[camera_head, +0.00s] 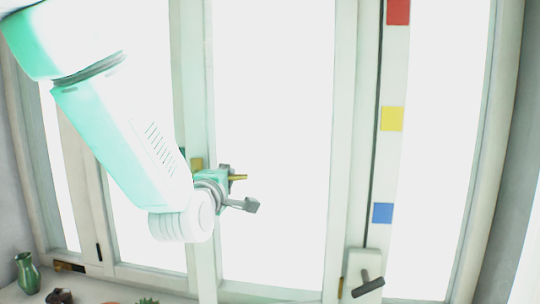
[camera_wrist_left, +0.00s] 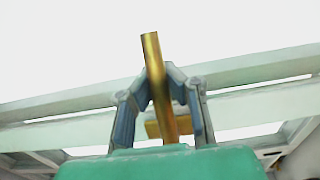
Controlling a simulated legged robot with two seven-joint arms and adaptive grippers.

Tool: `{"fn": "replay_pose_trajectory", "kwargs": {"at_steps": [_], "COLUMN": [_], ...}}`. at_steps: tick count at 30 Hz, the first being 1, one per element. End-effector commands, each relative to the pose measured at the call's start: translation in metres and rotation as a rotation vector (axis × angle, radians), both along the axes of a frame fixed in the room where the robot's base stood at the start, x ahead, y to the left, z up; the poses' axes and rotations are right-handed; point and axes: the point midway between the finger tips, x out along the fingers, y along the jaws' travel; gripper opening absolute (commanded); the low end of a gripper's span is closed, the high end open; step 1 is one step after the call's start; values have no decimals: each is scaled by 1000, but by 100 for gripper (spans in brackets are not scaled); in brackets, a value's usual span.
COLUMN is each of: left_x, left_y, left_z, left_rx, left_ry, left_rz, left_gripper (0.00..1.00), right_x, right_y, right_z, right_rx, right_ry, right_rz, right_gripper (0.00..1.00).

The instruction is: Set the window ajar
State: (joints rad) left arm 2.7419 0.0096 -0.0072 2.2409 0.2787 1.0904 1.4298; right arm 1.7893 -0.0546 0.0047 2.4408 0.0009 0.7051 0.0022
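The window (camera_head: 275,140) is tall, with pale frames and bright panes. A brass handle (camera_head: 237,177) sticks out by a frame post left of the middle pane. My left arm comes in from the upper left, and my left gripper (camera_head: 228,187) is at this handle. In the left wrist view the blue-grey fingers (camera_wrist_left: 161,85) converge on the brass bar (camera_wrist_left: 155,60) from both sides and appear shut on it. The handle's lower part is partly hidden by my gripper. A dark lever handle (camera_head: 367,285) is on the frame to the right. My right gripper is not in view.
Red (camera_head: 398,12), yellow (camera_head: 391,118) and blue (camera_head: 382,213) squares run down a strip at the right. A green vase (camera_head: 27,272), a dark object (camera_head: 59,296) and a small plant (camera_head: 147,301) stand on the sill at lower left.

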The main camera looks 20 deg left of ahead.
Motion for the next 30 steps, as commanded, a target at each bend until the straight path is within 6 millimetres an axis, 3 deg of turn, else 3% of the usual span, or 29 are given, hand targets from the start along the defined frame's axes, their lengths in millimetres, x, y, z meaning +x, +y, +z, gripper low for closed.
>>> {"fn": "replay_pose_trajectory", "kwargs": {"at_steps": [29,30], "left_x": [-20,-20], "left_y": [-17,-17], "left_z": [0,0], "left_rx": [0,0], "left_ry": [0,0], "left_rz": [87,87], "left_gripper": [0,6], "right_x": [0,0], "right_y": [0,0], "right_z": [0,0], "right_rx": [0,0], "right_ry": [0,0], "right_rz": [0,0], "right_gripper": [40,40]}}
